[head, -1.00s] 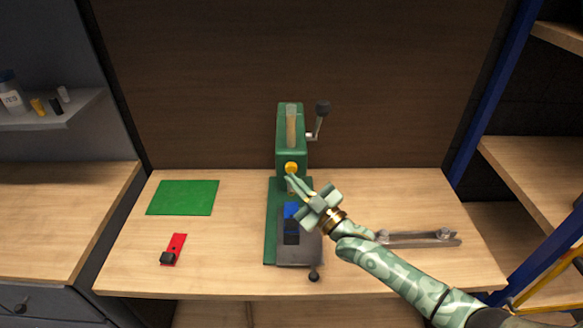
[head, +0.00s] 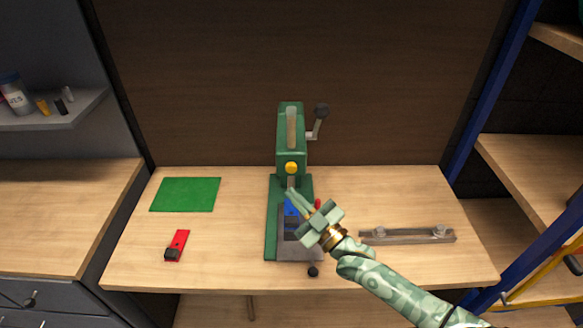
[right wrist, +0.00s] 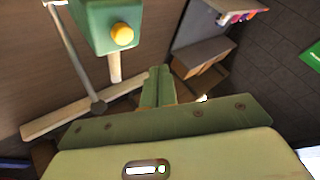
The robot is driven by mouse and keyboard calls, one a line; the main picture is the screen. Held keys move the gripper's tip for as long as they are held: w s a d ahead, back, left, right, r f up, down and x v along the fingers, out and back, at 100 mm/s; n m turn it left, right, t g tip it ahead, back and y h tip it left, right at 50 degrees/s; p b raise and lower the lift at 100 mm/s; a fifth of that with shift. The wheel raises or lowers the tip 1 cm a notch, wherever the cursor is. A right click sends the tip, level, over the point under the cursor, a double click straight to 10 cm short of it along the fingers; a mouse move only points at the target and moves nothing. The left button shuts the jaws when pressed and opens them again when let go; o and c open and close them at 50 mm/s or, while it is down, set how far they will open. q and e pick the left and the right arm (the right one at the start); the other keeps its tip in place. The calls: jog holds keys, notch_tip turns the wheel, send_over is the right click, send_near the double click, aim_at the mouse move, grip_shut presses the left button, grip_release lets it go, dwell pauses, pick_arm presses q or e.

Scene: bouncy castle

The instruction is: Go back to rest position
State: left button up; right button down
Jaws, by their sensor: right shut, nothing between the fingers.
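My right gripper (head: 299,200) is shut and empty. In the head view its fingers point up and left, in front of the green machine (head: 291,145) with a yellow button (head: 291,168) and a side crank. The fingers overlap the machine's base, where a blue piece (head: 291,210) sits, partly hidden by the gripper. In the right wrist view the shut fingers (right wrist: 158,78) show at centre, with the machine's yellow button (right wrist: 122,34) beyond them at upper left. I cannot tell the exact gap to the machine. My left gripper is not in view.
A green mat (head: 186,194) and a red piece with a black end (head: 177,245) lie on the left of the wooden table (head: 215,275). A metal bar (head: 408,236) lies at right. Shelves (head: 530,165) with blue posts stand at right, a grey cabinet (head: 45,285) at left.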

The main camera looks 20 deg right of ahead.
dwell(0.6)
jog(key=s+f+g+h, duration=0.6)
jog(key=s, duration=0.3)
jog(key=s+d+r+m+g+h, duration=0.2)
jog(key=s+d+m+g+h, duration=0.35)
jog(key=s+d, duration=0.9)
jog(key=s+a+f+g+b, duration=0.1)
jog(key=s+a+f+b, duration=0.1)
jog(key=f, duration=0.9)
jog(key=s+a+f+g+b, duration=0.2)
jog(key=f, duration=1)
jog(key=s+a+f+g+b, duration=0.1)
jog(key=s+f, duration=0.1)
jog(key=f, duration=0.9)
jog(key=s+f+m+g+y+b, duration=0.1)
jog(key=s+f+b, duration=0.3)
jog(key=s+f, duration=1.3)
jog(key=shift+s+f+m+g+y, duration=0.2)
jog(key=shift+s+m+g+y, duration=0.2)
jog(key=shift+s+g, duration=0.45)
